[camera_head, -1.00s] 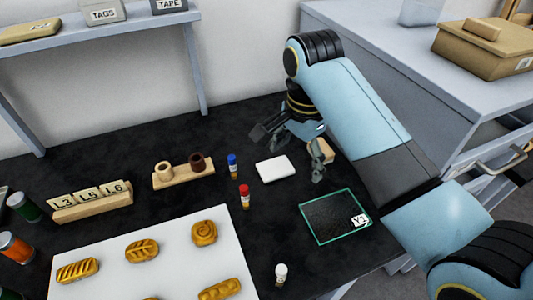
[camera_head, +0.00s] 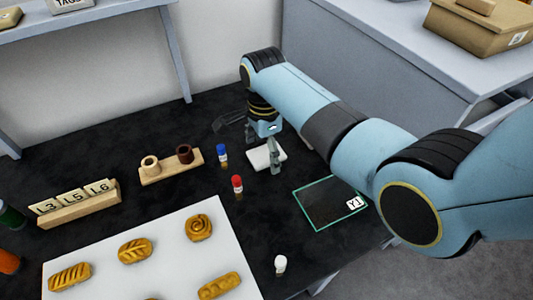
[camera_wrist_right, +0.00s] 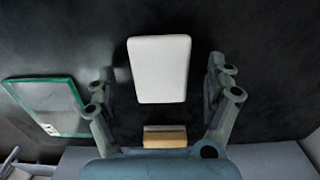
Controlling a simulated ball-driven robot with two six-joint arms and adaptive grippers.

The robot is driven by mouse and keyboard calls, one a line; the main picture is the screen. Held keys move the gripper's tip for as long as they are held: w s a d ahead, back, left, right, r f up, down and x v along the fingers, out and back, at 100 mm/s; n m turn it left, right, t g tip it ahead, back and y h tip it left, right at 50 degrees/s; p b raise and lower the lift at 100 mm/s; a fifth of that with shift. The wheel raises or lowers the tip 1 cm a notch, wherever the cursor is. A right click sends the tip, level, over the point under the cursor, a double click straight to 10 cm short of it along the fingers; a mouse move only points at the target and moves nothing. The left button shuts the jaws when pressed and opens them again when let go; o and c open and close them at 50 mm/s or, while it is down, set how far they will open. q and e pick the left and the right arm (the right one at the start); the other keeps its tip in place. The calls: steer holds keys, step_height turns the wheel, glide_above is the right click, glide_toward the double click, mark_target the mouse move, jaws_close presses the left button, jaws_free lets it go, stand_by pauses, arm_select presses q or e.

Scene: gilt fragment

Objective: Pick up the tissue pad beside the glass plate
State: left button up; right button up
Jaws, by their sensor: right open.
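The white tissue pad (camera_head: 262,158) lies flat on the black table, behind and left of the glass plate (camera_head: 318,217). The plate has a green edge and a "Y1" label. My right gripper (camera_head: 262,148) is open above the pad, its fingers partly hiding it in the head view. In the right wrist view the pad (camera_wrist_right: 160,68) lies between and beyond the two spread fingers (camera_wrist_right: 163,95), and nothing is held. The glass plate (camera_wrist_right: 52,105) is left of the fingers there. My left gripper is out of view.
A small wooden block (camera_wrist_right: 165,138) lies close to the pad on the wrist side. A blue-capped vial (camera_head: 222,155) and a red-capped vial (camera_head: 237,186) stand left of the pad. A white sheet (camera_head: 165,272) with gilt fragments lies in front. A wooden holder (camera_head: 170,168) stands further left.

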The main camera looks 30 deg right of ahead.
steer(key=shift+f, duration=0.25)
steer(key=c, duration=0.9)
steer(key=shift+r, duration=0.1)
